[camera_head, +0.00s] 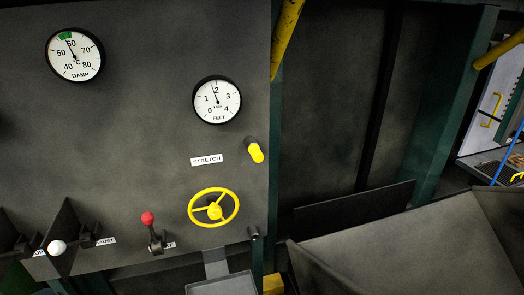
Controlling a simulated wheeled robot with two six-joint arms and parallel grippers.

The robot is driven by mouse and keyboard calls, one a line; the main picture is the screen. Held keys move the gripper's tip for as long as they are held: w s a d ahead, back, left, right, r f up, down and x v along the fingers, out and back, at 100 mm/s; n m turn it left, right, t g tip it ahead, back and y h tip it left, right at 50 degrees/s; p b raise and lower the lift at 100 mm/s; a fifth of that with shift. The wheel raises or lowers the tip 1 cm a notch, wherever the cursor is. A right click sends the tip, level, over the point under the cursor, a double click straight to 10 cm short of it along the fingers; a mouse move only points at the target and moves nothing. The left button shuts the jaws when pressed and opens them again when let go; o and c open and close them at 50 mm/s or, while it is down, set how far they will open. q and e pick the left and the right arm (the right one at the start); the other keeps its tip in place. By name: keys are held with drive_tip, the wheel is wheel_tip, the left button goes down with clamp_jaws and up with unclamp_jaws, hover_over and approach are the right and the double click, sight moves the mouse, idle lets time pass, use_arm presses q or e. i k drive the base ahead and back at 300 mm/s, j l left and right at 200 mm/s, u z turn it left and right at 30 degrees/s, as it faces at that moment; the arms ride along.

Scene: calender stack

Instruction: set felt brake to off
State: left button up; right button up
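A short lever with a red knob (148,218) stands at the lower edge of the dark grey panel (130,130). It points up from a small dark base, with its knob slightly left of the base. A white label (169,245) beside it is partly hidden by the lever base; only its end, seemingly "KE", shows. I cannot read any on or off mark. A round gauge marked FELT (217,100) sits above and to the right, its needle near 2. Neither of my grippers is in view.
A yellow handwheel (213,207) under a STRETCH label (207,160) is right of the lever. A yellow-tipped handle (256,152) juts out above it. A white-knobbed lever (57,247) and black plates stand left. A DAMP gauge (75,55) is upper left; a grey tray (220,286) below.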

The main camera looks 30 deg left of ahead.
sight(148, 218)
drive_tip(key=j+u, duration=0.1)
drive_tip(key=u, duration=0.3)
drive_tip(key=j+u, duration=0.15)
drive_tip(key=u, duration=0.3)
drive_tip(key=j+u, duration=0.1)
drive_tip(key=u, duration=0.3)
drive_tip(key=j+u, duration=0.15)
drive_tip(key=u, duration=0.25)
